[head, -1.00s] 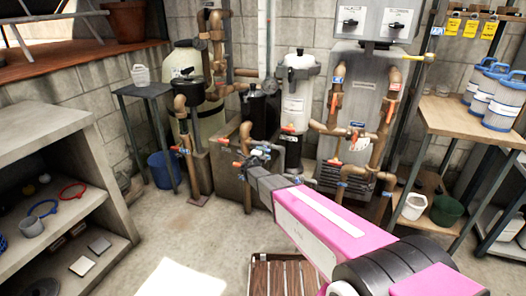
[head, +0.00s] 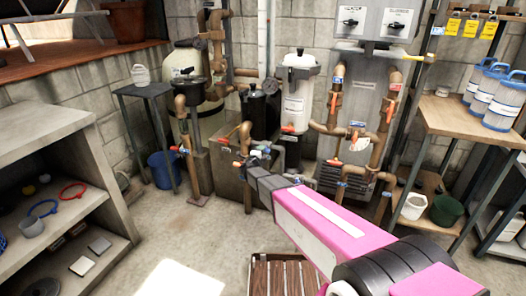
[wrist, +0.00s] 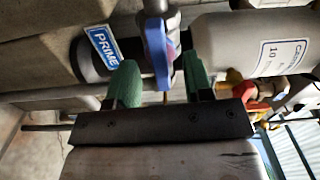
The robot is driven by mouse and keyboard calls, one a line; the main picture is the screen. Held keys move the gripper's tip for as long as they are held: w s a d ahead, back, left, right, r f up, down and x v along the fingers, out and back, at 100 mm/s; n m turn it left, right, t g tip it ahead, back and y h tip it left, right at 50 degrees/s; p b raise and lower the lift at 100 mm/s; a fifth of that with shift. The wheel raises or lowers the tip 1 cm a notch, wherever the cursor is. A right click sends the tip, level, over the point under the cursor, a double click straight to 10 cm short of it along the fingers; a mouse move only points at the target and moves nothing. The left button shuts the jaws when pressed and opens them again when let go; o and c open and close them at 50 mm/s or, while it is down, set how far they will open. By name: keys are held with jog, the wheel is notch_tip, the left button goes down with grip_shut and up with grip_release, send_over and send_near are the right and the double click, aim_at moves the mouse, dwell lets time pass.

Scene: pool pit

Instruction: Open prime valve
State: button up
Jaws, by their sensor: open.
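The blue handle (wrist: 157,50) of the prime valve hangs from a grey pipe fitting in the wrist view. A blue-and-white PRIME tag (wrist: 103,46) is beside it on the left. My gripper (wrist: 161,82) is open, with one green finger pad on each side of the handle's lower end. Gaps show between the handle and both pads. In the head view my gripper (head: 260,156) is in front of the piping by the black pump strainer (head: 260,110). The handle is too small there to make out clearly.
A white filter canister (wrist: 252,48) is close to the right finger in the wrist view. Pipes with orange handles surround my gripper, including an orange handle (head: 288,129) in the head view. A wooden slatted crate (head: 270,285) is on the floor below my arm.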

jog(key=v, duration=0.6)
jog(key=shift+s, duration=0.35)
dwell(1.0)
